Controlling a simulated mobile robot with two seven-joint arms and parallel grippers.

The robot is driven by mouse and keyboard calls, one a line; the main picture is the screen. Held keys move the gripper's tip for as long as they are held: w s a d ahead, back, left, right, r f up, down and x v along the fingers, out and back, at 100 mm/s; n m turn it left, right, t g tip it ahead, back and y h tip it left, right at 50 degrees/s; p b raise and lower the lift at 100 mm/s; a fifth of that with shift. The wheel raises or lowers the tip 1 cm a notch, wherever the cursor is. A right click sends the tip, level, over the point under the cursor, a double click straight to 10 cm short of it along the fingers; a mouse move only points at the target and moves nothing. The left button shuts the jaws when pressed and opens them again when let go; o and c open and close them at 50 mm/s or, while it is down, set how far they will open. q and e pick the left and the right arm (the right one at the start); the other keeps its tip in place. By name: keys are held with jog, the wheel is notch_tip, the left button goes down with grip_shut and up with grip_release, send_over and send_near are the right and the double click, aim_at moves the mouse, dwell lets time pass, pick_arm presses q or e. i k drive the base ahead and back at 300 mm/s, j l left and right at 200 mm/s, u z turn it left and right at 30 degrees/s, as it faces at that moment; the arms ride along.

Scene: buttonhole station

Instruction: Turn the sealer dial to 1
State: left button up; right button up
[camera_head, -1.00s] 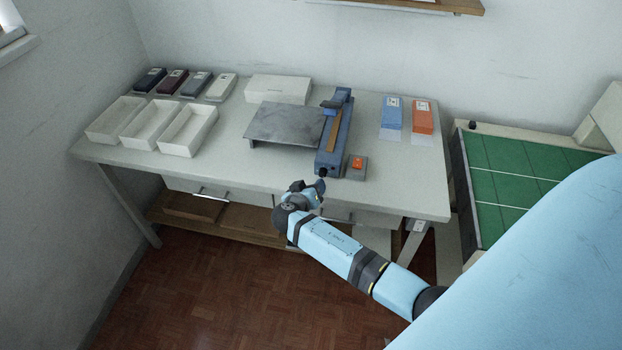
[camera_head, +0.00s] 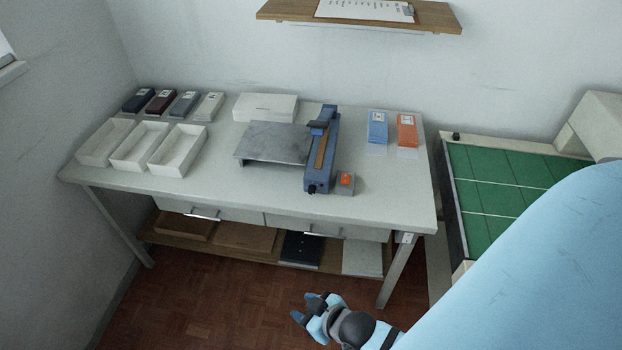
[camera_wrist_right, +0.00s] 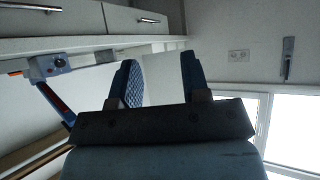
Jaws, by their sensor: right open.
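The blue sealer (camera_head: 322,150) stands on the table, right of the grey metal plate. Its small black dial (camera_head: 311,189) is on the front end, facing the table's front edge. The dial is too small to read its setting. My right gripper (camera_head: 306,307) is open and empty, low in front of the table and well apart from the sealer. In the right wrist view its two fingers (camera_wrist_right: 160,82) stand apart with nothing between them. My left gripper is not in view.
A small grey box with an orange button (camera_head: 345,180) sits right of the dial. The grey plate (camera_head: 272,142) is left of the sealer. White trays (camera_head: 178,150) stand at the left. The table's front edge (camera_head: 250,205) and drawers lie between my gripper and the sealer.

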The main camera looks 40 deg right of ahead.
aim_at(312, 189)
jog(key=z, duration=1.35)
jog(key=i+j+z, duration=0.1)
jog(key=j+z, duration=0.15)
jog(key=z, duration=0.2)
jog(key=i+j+z, duration=0.1)
jog(key=j+z, duration=0.15)
jog(key=z, duration=0.15)
jog(key=j+z, duration=0.25)
jog(key=z, duration=0.2)
jog(key=j+z, duration=0.3)
jog(key=j, duration=0.25)
jog(key=k+j+z, duration=0.1)
jog(key=j+z, duration=0.2)
jog(key=j, duration=0.2)
jog(key=k+j, duration=0.1)
jog(key=j, duration=0.65)
jog(key=k+j+z, duration=0.1)
jog(key=j, duration=0.3)
